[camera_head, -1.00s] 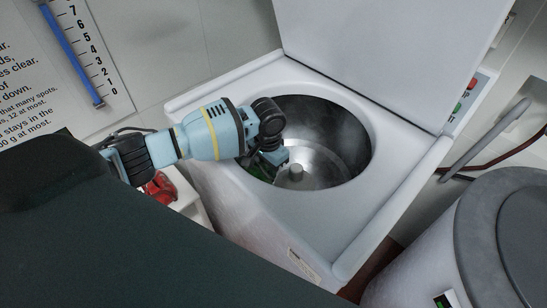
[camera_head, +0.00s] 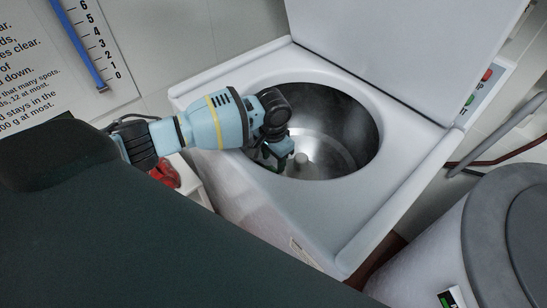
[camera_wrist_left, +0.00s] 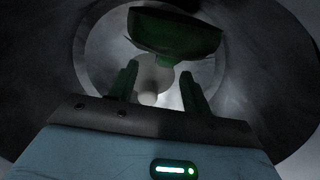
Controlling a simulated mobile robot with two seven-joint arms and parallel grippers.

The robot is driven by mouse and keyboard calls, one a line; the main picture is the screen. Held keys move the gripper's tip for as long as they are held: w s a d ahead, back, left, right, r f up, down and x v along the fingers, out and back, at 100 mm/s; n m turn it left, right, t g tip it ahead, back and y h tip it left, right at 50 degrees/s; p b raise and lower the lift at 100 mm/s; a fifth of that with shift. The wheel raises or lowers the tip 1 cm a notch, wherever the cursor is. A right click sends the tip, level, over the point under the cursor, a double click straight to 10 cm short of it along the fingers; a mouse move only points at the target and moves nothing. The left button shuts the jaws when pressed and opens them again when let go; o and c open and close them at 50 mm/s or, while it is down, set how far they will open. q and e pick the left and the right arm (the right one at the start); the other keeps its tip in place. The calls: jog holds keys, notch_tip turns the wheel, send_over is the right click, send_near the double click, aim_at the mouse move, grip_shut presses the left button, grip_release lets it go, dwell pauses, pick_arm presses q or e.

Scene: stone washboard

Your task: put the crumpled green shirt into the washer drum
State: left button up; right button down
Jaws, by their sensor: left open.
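The washer drum (camera_head: 335,125) is an open, shiny metal tub in the top of the white washer. My left gripper (camera_head: 275,158) reaches into the drum mouth near its left rim and hides part of that side. In the left wrist view, my left gripper (camera_wrist_left: 157,80) has its two fingers apart, with nothing seen held between them. The green shirt (camera_wrist_left: 175,32) shows there as a dark green lump inside the drum, beyond the fingertips and apart from them as far as I can tell. In the head view I cannot make out the shirt clearly. My right gripper is not in view.
A pale post (camera_head: 301,160) stands in the drum's middle. The raised white lid (camera_head: 400,55) is behind the drum. A red item (camera_head: 165,173) lies on a white surface at left. A grey-lidded round tub (camera_head: 510,235) stands at right.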

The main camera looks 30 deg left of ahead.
pick_arm(q)
jog(key=shift+s+f, duration=0.4)
jog(key=shift+f, duration=0.25)
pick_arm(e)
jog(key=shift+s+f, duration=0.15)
pick_arm(q)
notch_tip(320, 180, up, 9)
jog(key=p, duration=0.1)
jog(key=shift+w, duration=0.3)
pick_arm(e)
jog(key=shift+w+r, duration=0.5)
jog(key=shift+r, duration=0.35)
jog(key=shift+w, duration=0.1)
